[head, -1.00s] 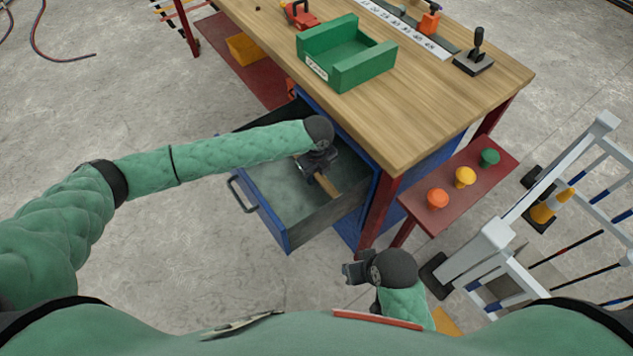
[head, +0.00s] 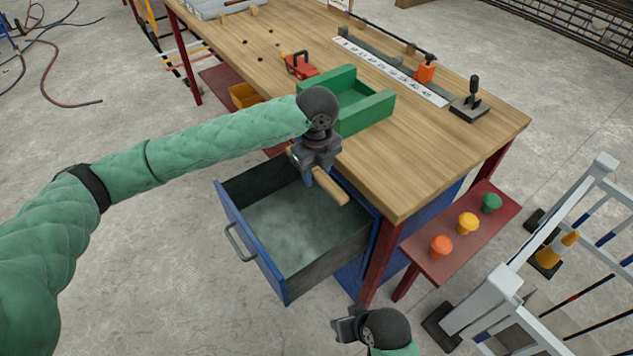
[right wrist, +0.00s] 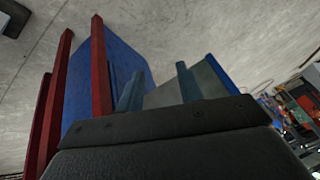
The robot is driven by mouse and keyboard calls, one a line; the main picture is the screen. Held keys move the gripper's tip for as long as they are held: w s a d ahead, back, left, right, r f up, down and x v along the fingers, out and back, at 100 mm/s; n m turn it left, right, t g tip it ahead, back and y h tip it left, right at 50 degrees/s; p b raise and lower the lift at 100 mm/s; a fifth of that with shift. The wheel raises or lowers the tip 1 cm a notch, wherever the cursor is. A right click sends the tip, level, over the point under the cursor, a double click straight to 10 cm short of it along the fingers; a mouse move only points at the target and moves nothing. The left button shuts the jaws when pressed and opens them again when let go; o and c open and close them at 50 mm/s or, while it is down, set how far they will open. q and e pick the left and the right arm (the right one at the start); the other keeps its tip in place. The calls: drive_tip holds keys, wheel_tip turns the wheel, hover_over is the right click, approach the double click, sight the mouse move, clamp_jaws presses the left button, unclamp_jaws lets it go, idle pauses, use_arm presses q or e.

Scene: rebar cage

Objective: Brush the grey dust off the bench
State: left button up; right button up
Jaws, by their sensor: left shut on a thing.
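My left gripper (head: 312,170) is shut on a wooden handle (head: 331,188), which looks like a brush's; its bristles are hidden. It holds the handle above the open drawer, beside the bench's near edge. The bench (head: 430,135) has a light wooden top. I cannot make out grey dust on it; a few small dark bits (head: 273,44) lie on its far left part. My right gripper (head: 347,326) is low in front of the bench, empty. Its two fingers stand apart in the right wrist view (right wrist: 158,88).
The blue drawer (head: 262,245) stands open, with a pale smudge on its floor. A green tray (head: 372,112), a red clamp (head: 300,65), a number strip (head: 395,72) and a black-handled tool (head: 472,106) sit on the bench. A red shelf with knobs (head: 462,243) and white barrier (head: 497,290) stand right.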

use_arm(q)
drive_tip(key=shift+r, duration=0.2)
drive_tip(key=o, duration=0.5)
drive_tip(key=shift+c, duration=0.2)
drive_tip(key=shift+r, duration=0.1)
drive_tip(key=shift+c, duration=0.4)
